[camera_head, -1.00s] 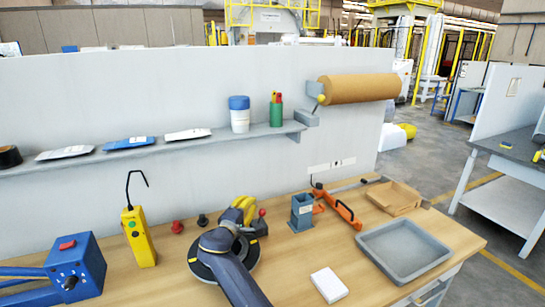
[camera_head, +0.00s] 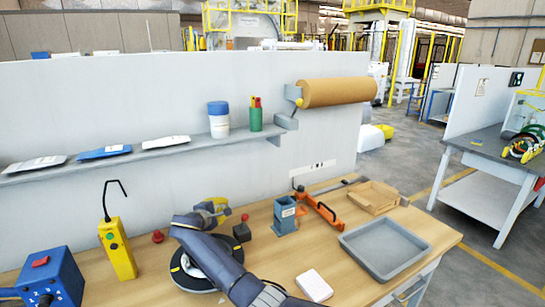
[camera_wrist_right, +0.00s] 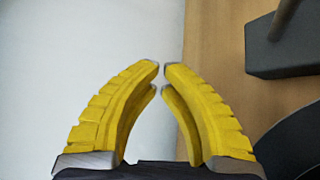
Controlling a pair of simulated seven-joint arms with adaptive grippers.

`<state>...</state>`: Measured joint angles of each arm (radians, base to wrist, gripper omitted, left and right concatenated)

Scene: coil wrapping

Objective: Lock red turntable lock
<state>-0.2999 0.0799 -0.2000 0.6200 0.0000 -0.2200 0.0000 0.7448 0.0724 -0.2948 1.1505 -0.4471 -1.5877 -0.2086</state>
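The turntable (camera_head: 182,279) is a dark disc with yellow marks on the bench, partly covered by my right arm. Beside it, at its back right, stands a dark block (camera_head: 242,233) with a small red knob (camera_head: 245,217) on top, which looks like the red lock. My right gripper (camera_head: 218,205), with yellow fingers, is just left of and behind this block, apart from it. In the right wrist view its fingertips (camera_wrist_right: 161,67) nearly meet, with nothing between them. There the dark block (camera_wrist_right: 295,45) and its stem lie to the right. My left gripper is out of view.
A red mushroom knob (camera_head: 157,237) stands left of my arm, near a yellow pendant (camera_head: 117,250) and a blue box (camera_head: 50,282). A blue holder (camera_head: 285,217), orange tool (camera_head: 318,208), grey tray (camera_head: 385,248) and white block (camera_head: 314,286) are to the right. The wall is close behind.

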